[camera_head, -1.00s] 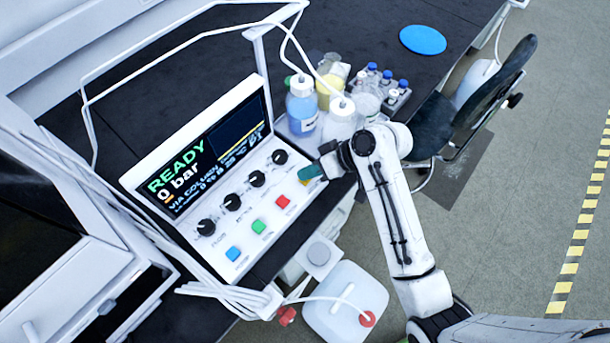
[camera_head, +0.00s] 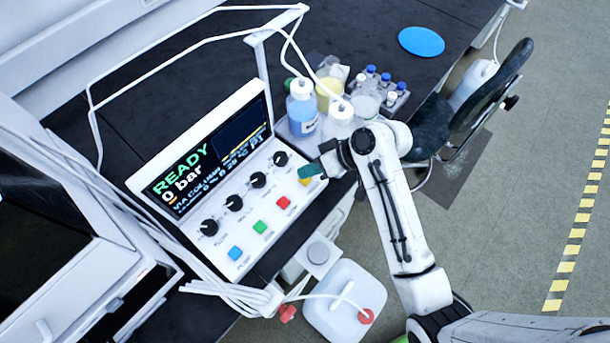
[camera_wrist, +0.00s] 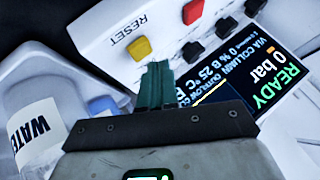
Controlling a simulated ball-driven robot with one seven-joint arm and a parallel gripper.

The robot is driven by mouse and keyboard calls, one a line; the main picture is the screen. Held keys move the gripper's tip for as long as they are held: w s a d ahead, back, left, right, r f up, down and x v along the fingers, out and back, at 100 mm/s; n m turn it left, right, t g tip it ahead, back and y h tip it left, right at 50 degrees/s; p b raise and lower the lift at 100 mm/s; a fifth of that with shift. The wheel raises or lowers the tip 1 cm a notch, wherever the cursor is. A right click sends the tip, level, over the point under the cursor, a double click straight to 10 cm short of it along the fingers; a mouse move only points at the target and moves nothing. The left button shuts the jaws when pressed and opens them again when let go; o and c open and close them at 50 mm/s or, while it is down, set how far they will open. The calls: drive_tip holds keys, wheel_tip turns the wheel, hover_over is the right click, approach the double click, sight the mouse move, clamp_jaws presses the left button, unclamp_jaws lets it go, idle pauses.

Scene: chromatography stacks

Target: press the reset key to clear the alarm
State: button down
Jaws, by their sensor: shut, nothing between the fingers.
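The yellow key (camera_wrist: 138,48) is labelled RESET in the wrist view. In the head view, the yellow key (camera_head: 305,181) shows at the right end of the console's key row, partly covered by my gripper. My gripper (camera_head: 308,171) has teal fingers, shut and empty, over that end of the panel. In the wrist view, the fingertips (camera_wrist: 157,66) end just beside the yellow key's lower right edge. I cannot tell whether they touch it. The console screen (camera_head: 212,160) reads READY and 0 bar in the head view; no alarm text is legible.
Red (camera_head: 283,203), green (camera_head: 260,227) and blue (camera_head: 235,253) keys continue the row, with black knobs (camera_head: 257,180) above. A blue-liquid bottle (camera_head: 303,105) and a clear bottle (camera_head: 340,118) stand close behind my gripper. White tubing (camera_head: 180,45) arches over the console.

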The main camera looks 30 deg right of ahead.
wheel_tip(320, 180, up, 5)
drive_tip(key=p, duration=0.5)
idle(0.9)
drive_tip(key=s+d+f+m+g+h+b, duration=0.1)
drive_tip(key=s+d+g+h, duration=0.1)
drive_tip(key=s, duration=0.9)
drive_tip(key=s+d+f+m+g+h+b, duration=0.1)
drive_tip(key=s+d+h, duration=0.4)
drive_tip(key=s, duration=0.6)
drive_tip(key=shift+s+f+m+g+h, duration=0.3)
drive_tip(key=shift+f+g, duration=0.4)
drive_tip(key=shift+f, duration=0.1)
